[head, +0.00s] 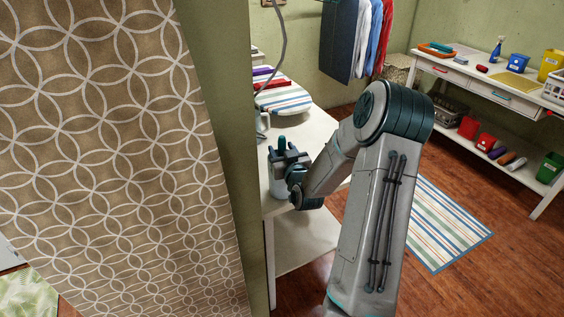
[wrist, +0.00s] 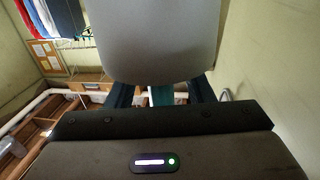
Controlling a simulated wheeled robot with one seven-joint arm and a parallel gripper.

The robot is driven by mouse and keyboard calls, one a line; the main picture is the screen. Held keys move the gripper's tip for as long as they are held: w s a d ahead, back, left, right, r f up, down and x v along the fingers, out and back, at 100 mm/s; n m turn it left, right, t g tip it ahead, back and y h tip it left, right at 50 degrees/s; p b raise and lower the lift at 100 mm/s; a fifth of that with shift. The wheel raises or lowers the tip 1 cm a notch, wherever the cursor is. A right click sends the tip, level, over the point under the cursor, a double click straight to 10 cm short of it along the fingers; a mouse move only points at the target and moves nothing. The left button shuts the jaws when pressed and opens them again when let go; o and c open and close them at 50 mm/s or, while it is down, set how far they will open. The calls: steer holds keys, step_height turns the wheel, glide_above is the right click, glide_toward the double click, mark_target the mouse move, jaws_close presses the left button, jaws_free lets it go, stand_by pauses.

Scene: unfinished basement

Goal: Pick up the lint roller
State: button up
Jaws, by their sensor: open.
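My gripper (head: 288,157) is at the left end of the white table, with its jaws open. A large smooth grey shape covers the top middle there. I cannot tell whether anything touches the fingers.
A striped ironing board (head: 287,100) with a red item (head: 272,86) lies on the white table (head: 312,122). A workbench (head: 490,82) holds several containers at the right. Wooden floor and a striped rug (head: 440,222) lie between.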

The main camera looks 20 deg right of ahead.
steer(key=shift+w, duration=0.2)
jaws_close()
steer(key=shift+r, duration=0.1)
